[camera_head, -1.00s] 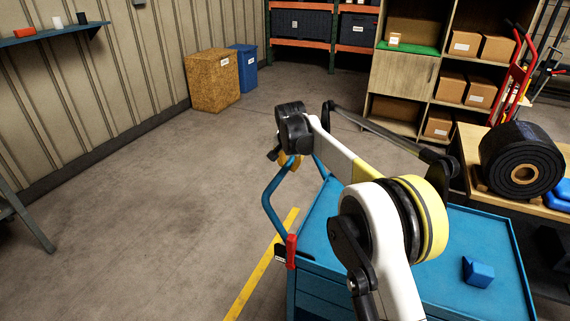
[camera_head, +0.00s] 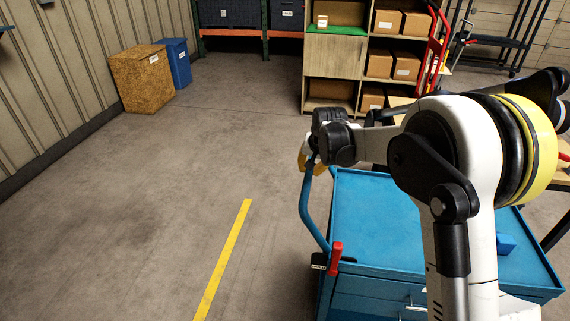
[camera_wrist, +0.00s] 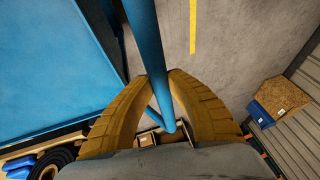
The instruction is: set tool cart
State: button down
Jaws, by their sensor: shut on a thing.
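The blue tool cart (camera_head: 375,215) stands at the lower right in the head view, with a blue push handle (camera_head: 306,205) on its left end. A red lever (camera_head: 336,256) shows at the base of the handle. My gripper (camera_head: 309,163) is at the top of the handle, partly hidden by my wrist. In the wrist view the yellow fingers of my gripper (camera_wrist: 158,76) are closed around the blue handle bar (camera_wrist: 142,35). The cart's top (camera_wrist: 45,60) fills the upper left there. A small blue block (camera_head: 506,243) lies on the cart top, partly behind my arm.
A yellow floor line (camera_head: 226,255) runs left of the cart. Open concrete floor (camera_head: 130,210) lies farther left. A cork-coloured box (camera_head: 141,80) and a blue bin (camera_head: 178,62) stand by the wall. Shelves (camera_head: 333,62) with cartons stand at the back. A black roll (camera_wrist: 62,158) shows in the wrist view.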

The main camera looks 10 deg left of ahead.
jog(key=s+d, duration=0.1)
jog(key=d, duration=1.1)
jog(key=shift+d+p, duration=0.2)
jog(key=shift+p, duration=0.2)
jog(key=c, duration=1.2)
grip_release()
jog(key=shift+d, duration=0.25)
jog(key=shift+c, duration=0.2)
jog(key=shift+a, duration=0.1)
jog(key=shift+r, duration=0.1)
jog(key=v, duration=1.1)
jog(key=shift+s+r, duration=0.2)
jog(key=shift+r, duration=0.15)
